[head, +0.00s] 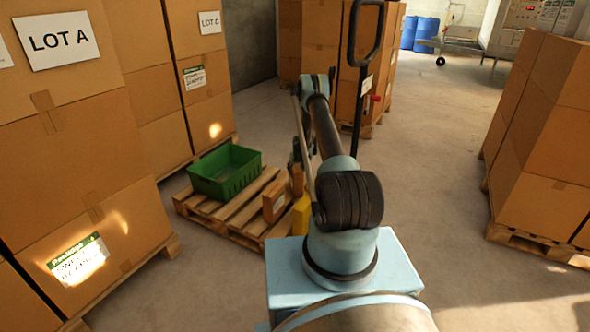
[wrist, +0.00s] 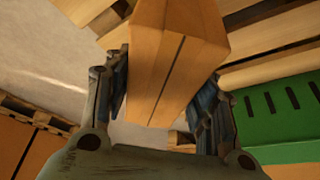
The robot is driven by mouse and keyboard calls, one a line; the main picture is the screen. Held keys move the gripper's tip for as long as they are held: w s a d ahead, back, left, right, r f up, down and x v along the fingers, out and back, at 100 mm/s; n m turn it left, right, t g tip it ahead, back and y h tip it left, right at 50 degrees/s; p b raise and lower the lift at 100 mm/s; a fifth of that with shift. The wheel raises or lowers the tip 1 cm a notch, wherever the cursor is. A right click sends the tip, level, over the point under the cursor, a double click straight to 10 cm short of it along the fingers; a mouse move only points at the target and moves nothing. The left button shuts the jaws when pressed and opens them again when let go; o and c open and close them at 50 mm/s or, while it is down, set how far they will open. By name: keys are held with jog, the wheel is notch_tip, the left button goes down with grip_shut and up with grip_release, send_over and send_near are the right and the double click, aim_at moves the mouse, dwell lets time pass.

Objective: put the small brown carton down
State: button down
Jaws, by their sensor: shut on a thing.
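A small brown carton (wrist: 172,62) with a dark seam along it is between the two fingers of my gripper (wrist: 163,88) in the wrist view. The fingers are shut on its sides. In the head view my gripper (head: 296,152) points down above the low wooden pallet (head: 243,214), partly hidden by my arm. The held carton (head: 296,180) shows just below it, near the pallet's right side. I cannot tell whether it touches the slats.
A green crate (head: 225,172) stands on the pallet's left part. Tall carton stacks stand left (head: 75,150) and right (head: 545,150).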

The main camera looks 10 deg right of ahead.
jog(key=shift+f, duration=0.1)
jog(key=c, duration=0.7)
grip_release()
